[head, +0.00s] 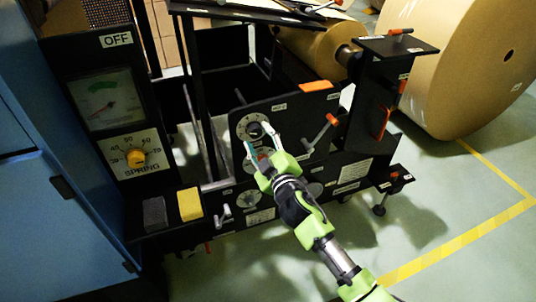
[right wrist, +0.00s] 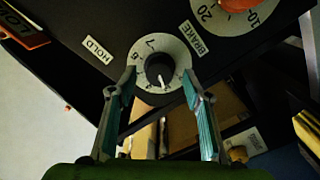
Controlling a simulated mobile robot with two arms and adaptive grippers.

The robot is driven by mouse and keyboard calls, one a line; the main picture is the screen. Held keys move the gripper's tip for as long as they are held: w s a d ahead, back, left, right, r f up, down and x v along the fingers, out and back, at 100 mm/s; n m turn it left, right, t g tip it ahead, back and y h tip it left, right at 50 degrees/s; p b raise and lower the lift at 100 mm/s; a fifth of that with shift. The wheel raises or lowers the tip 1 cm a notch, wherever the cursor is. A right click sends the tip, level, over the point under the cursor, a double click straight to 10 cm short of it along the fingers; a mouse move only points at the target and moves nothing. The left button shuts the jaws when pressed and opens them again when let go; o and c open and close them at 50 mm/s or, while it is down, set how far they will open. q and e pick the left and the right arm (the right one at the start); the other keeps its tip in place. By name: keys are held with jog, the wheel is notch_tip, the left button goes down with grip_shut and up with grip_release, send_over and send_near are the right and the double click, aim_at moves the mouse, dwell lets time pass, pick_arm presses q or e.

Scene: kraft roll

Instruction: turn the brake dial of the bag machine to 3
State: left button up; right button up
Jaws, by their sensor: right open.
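The small dial beside the BRAKE label (right wrist: 190,40) has a black knob (right wrist: 159,69) on a round white scale (right wrist: 147,50). A 7 shows on the scale. The knob's white pointer line points down in the right wrist view; the number there is too small to read. In the head view this dial (head: 243,121) sits on the bag machine's black panel (head: 300,103). My right gripper (head: 262,140) is open in front of it. In the right wrist view its fingertips (right wrist: 160,76) lie either side of the knob; contact cannot be told.
A larger dial with an orange knob (right wrist: 240,4) is close by, top right in the wrist view. An orange-handled lever (head: 323,130) stands right of my gripper. The SPRING dial (head: 136,157) is on the left. A big kraft roll (head: 455,65) stands behind right.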

jog(key=v, duration=1)
